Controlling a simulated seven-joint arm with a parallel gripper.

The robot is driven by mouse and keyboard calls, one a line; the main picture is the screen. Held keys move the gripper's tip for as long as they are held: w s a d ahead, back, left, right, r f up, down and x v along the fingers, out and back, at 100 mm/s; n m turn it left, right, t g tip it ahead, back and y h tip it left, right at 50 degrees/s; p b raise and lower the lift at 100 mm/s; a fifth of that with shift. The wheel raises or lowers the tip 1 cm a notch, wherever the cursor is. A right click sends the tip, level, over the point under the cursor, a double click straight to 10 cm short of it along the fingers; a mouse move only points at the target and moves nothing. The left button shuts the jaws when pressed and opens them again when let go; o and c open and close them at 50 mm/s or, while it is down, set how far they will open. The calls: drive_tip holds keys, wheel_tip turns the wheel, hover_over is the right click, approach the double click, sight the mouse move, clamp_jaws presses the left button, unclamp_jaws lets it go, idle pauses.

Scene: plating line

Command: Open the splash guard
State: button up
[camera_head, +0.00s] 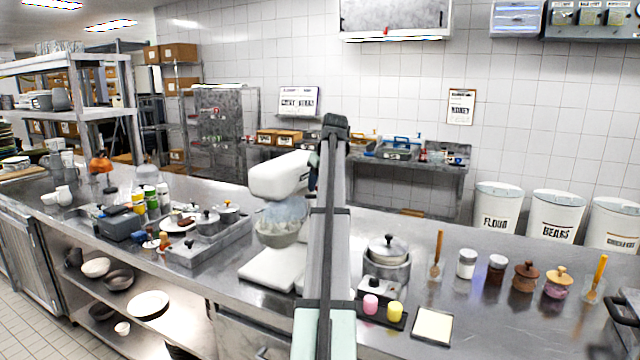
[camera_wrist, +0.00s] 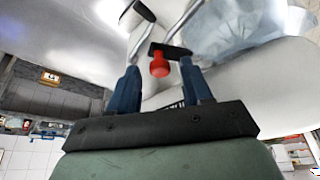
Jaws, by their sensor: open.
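The white stand mixer (camera_head: 280,178) stands on the steel counter, left of my arm. Its translucent bluish splash guard (camera_head: 284,214) sits around the top of the bowl (camera_head: 278,238) under the mixer head. In the wrist view the guard (camera_wrist: 240,25) shows at the upper right, beyond the fingers. My gripper (camera_wrist: 158,78) is open and empty, its two blue fingers apart, beside the mixer. A red knob (camera_wrist: 159,66) on a dark piece shows between the fingertips; I cannot tell whether they touch it. In the head view my arm hides most of the gripper (camera_head: 313,172).
Left of the mixer is a tray (camera_head: 200,256) with pots and bottles. Right of my arm are a lidded pot (camera_head: 388,258), pink and yellow cups (camera_head: 371,304), and several jars. Bare counter lies between the pot and the jars' front.

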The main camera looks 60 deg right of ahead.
clamp_jaws()
idle(0.5)
